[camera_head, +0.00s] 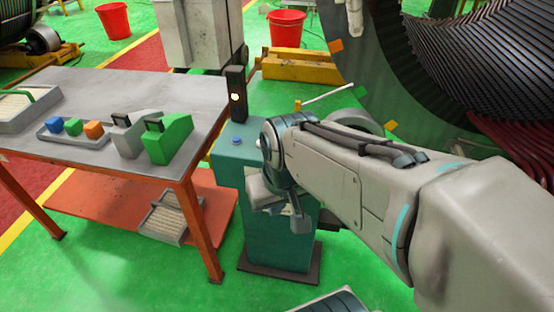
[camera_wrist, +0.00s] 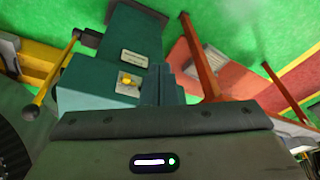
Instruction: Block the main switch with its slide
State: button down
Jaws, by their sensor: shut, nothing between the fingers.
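A teal control pedestal (camera_head: 262,238) stands on a dark base beside the table. It also shows in the wrist view (camera_wrist: 132,45), turned in the picture. A yellow knob (camera_wrist: 127,80) sits on a small light plate on its teal face; I take this as the main switch. I cannot make out the slide or its position. A blue button (camera_head: 236,141) is on the pedestal's top. My gripper (camera_head: 300,220) is shut and empty, in front of the pedestal's upper part in the head view. My arm hides part of the pedestal; contact cannot be told.
A grey table (camera_head: 85,88) on orange legs stands left, with a tray (camera_head: 75,139) of coloured blocks and a green block-shaped case (camera_head: 170,139). A dark post (camera_head: 235,92) with a lit lamp rises behind the pedestal. The large stator (camera_head: 400,80) stands behind right. Green floor is free in front.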

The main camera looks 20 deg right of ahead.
jog(key=w+d+f+m+t+b, duration=0.1)
jog(key=w+d+f+b, duration=0.2)
jog(key=d, duration=0.3)
jog(key=w+d+f+m+t+y+b, duration=0.1)
jog(key=w+d+f+m+b, duration=0.1)
jog(key=w+d+f+b, duration=0.2)
jog(key=w+d+f+m+t+y+b, duration=0.1)
jog(key=w+d+f+b, duration=0.3)
jog(key=d, duration=0.6)
notch_tip(320, 180, down, 3)
jog(key=shift+r+m+t+b, duration=0.2)
jog(key=shift+m+t+b, duration=0.4)
jog(key=shift+a, duration=0.1)
jog(key=w+a+f+b, duration=0.1)
jog(key=w+a+f, duration=0.4)
jog(key=w+f, duration=0.3)
jog(key=shift+w+f, duration=0.1)
